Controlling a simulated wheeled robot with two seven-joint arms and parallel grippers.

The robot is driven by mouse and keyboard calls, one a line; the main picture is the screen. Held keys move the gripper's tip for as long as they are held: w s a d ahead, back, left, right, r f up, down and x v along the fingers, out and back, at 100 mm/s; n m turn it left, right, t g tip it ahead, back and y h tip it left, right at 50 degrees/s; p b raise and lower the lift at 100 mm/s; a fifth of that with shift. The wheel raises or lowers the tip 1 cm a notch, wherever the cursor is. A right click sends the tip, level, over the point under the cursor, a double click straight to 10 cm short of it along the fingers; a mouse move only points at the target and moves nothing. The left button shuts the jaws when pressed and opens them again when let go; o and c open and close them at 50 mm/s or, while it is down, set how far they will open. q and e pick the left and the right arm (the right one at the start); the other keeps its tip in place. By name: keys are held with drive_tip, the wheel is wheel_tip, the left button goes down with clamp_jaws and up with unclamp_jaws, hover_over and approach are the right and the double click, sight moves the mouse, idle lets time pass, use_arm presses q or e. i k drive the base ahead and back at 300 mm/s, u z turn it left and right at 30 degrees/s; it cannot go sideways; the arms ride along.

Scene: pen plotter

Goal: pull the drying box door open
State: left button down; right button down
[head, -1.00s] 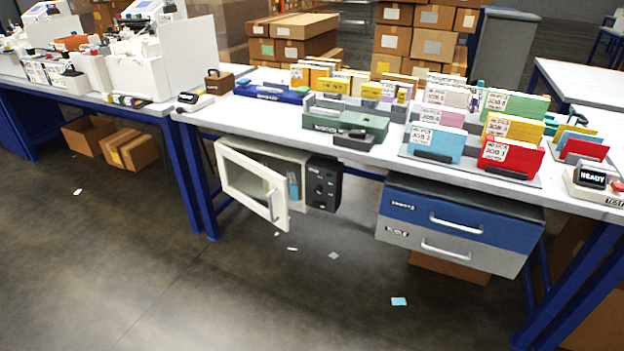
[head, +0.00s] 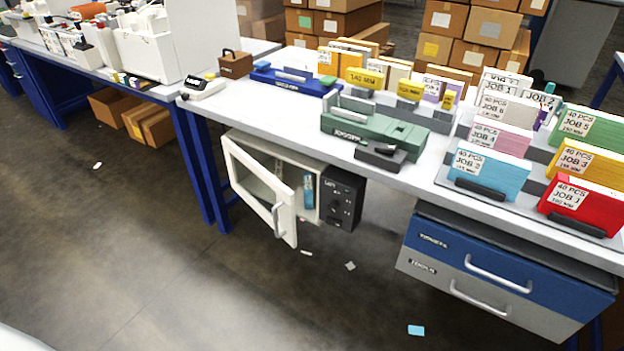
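The drying box (head: 341,200) hangs under the table, left of the drawers, with a black control panel on its right side. Its white-framed door (head: 232,158) with a window stands partly open, swung outward to the left and front. The door's handle (head: 278,219) is a light vertical bar near the door's free edge. A blue item (head: 308,190) shows inside the box. Neither of my grippers is in view, and nothing touches the door. A pale rounded shape at the bottom left corner cannot be made out.
A two-drawer unit (head: 500,281) with blue and grey fronts hangs at the right. The table (head: 245,115) carries card stacks and a green device (head: 372,130). Blue table legs (head: 196,170) stand left of the box. The floor in front is clear apart from small scraps.

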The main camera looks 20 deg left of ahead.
sight(286, 228)
drive_tip(key=u, duration=0.6)
drive_tip(key=i, duration=0.8)
drive_tip(key=u, duration=0.85)
